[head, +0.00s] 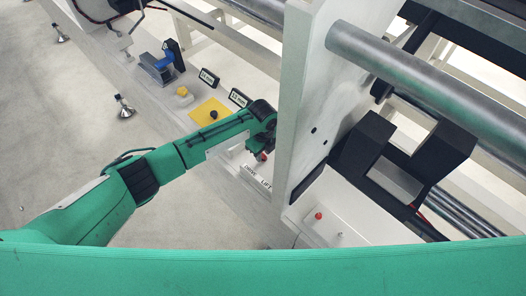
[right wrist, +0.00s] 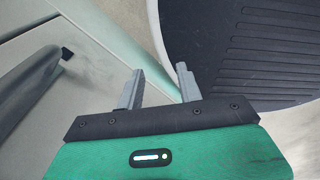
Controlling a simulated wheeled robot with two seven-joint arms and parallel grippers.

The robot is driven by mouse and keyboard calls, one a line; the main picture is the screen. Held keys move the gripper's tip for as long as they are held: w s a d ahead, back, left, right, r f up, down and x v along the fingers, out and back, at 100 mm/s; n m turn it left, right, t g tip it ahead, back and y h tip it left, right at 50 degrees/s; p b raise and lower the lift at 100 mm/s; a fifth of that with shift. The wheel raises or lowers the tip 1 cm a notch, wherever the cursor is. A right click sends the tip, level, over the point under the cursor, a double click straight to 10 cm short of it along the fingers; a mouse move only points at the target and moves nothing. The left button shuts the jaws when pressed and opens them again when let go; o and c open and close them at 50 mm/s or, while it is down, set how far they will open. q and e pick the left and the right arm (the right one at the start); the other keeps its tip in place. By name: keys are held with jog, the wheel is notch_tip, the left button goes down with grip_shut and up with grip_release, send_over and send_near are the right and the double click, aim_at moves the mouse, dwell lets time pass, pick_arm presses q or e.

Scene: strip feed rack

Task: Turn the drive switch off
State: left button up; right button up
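A plate lettered DRIVE and LIFT (head: 257,179) lies on the pale rail in the head view, left of the tall white upright. A small red knob (head: 262,156) shows just above the lettering, at the tip of my left gripper (head: 261,151). The knob is mostly covered by the gripper, so I cannot tell its setting or whether the fingers touch it. My left gripper is dark and points down over this spot; its finger gap is hidden. My right gripper (right wrist: 159,88) is open and empty in the right wrist view, away from any switch.
A yellow plate with a black knob (head: 212,114), a yellow knob (head: 183,92) and a blue-topped clamp (head: 161,62) sit along the rail. The white upright (head: 309,90) stands close right of my left gripper.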

aim_at(263, 154)
pick_arm(q)
jog(key=shift+r, duration=0.1)
notch_tip(263, 154, up, 14)
jog(key=b, duration=0.2)
jog(key=shift+s+f, duration=0.1)
jog(key=shift+f, duration=0.15)
dwell(0.4)
